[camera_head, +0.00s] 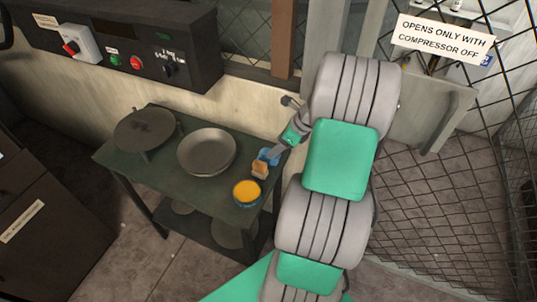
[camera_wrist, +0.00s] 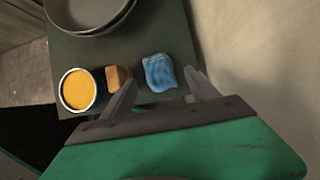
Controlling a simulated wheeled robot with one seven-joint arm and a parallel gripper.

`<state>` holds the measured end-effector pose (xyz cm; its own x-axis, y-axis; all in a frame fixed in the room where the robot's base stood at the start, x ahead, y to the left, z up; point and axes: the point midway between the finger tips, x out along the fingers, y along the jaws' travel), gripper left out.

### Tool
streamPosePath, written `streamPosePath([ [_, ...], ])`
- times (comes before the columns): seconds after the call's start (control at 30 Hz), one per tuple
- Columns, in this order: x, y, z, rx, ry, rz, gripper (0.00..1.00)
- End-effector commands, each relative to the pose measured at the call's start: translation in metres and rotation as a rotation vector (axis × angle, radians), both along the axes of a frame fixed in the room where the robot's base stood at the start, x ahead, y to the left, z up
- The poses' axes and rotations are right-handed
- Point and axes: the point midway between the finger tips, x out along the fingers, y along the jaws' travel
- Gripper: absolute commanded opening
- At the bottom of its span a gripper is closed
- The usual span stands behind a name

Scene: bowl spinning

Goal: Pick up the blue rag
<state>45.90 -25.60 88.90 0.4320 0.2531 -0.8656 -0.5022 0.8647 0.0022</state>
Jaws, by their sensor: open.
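The blue rag (camera_head: 268,156) lies crumpled near the right edge of the dark green table (camera_head: 115,157). In the wrist view the rag (camera_wrist: 160,73) shows between and just beyond the two fingertips of my gripper (camera_wrist: 160,88). My gripper is open and empty, with one finger on each side of the rag's line. In the head view my gripper (camera_head: 282,146) is close to the rag, coming from the upper right. I cannot tell how high the fingers are above the table.
A tan block (camera_wrist: 118,77) sits just left of the rag, close to my left finger. A can of orange-yellow content (camera_wrist: 77,90) stands left of it. A grey bowl (camera_head: 207,152) and a dark round plate (camera_head: 145,129) are farther left. A wall is close on the right.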

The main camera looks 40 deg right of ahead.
Motion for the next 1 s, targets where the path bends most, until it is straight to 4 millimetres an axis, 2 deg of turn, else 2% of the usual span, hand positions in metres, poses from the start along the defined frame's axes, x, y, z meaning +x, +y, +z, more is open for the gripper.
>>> streamPosePath([
  [0.37,0.024,0.020,-0.051,-0.001,0.003,0.006,0.68],
  [0.63,0.027,0.020,-0.055,-0.004,0.001,0.005,0.68],
  [1.0,0.027,0.021,-0.055,-0.004,0.001,0.005,0.37],
])
